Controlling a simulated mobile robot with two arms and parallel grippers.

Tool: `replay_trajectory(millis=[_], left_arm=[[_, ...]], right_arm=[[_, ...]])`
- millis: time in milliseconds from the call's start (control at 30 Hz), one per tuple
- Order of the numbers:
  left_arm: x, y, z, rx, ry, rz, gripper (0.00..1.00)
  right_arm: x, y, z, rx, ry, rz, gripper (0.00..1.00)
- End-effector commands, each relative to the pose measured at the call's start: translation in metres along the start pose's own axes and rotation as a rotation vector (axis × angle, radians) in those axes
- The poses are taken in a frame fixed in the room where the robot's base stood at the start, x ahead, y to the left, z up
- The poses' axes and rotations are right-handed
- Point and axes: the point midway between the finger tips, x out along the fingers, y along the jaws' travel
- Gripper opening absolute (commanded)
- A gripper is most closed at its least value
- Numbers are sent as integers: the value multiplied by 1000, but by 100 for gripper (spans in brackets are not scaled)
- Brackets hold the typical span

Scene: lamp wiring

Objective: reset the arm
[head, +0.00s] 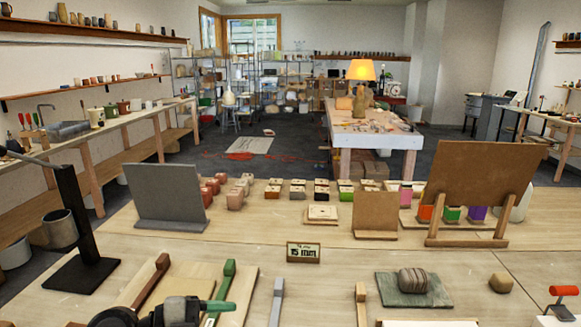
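Neither gripper's fingertips show clearly in the head view. A dark, rounded mechanical shape (181,311) with a green end stands at the bottom edge, left of centre. It is cut off by the frame, and I cannot tell whether it is a tool or part of my arm. No gripper is seen holding anything or touching the objects on the worktable (345,271).
A black stand (77,222) holds a grey cup at the left. A grey panel (166,197) and a brown board (474,185) stand upright. A 15 mm sign (303,252) is central. A striped stone-like lump (413,281) rests on a green slab. The lit lamp (361,71) is farther back.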

Motion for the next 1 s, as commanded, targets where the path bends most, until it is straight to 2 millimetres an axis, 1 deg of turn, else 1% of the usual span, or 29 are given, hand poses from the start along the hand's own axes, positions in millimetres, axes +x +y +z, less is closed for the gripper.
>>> replay_trajectory(millis=[33, 100, 200, 267, 333, 400, 467, 567, 600, 667, 700, 733, 767, 800, 833, 900, 1000], left_arm=[[4, -4, -13, -13, 64, -117, 55], [3, -16, -27, -35, 123, -297, 55], [-8, -31, -34, -98, 147, -556, 55], [-19, -37, -33, -153, 127, -704, 55], [-34, -39, -24, -233, 72, -863, 55], [-49, -34, -11, -328, -16, -1001, 55], [-62, -25, 4, -420, -112, -1098, 55], [-81, 4, 29, -591, -311, -1204, 55], [-87, 20, 38, -665, -402, -1225, 55], [-95, 48, 51, -780, -543, -1231, 55], [-99, 68, 57, -858, -639, -1218, 55], [-102, 85, 60, -917, -711, -1198, 55], [-104, 102, 62, -974, -781, -1171, 55], [-105, 124, 63, -1048, -867, -1126, 55], [-106, 140, 63, -1097, -926, -1086, 55], [-107, 174, 58, -1199, -1043, -985, 55], [-107, 213, 46, -1315, -1165, -832, 55]], right_arm=[[0, 0, 0, 0, 0, 0, 53], [0, 0, 0, 0, 0, 0, 53], [0, 0, 0, 0, 0, 0, 53], [0, 0, 0, 0, 0, 0, 53], [0, 0, 0, 0, 0, 0, 53], [0, 0, 0, 0, 0, 0, 53], [0, 0, 0, 0, 0, 0, 53], [0, 0, 0, 0, 0, 0, 53], [0, 0, 0, 0, 0, 0, 53], [0, 0, 0, 0, 0, 0, 53], [0, 0, 0, 0, 0, 0, 53], [0, 0, 0, 0, 0, 0, 53], [0, 0, 0, 0, 0, 0, 53], [0, 0, 0, 0, 0, 0, 53], [0, 0, 0, 0, 0, 0, 53], [0, 0, 0, 0, 0, 0, 53], [0, 0, 0, 0, 0, 0, 53]])
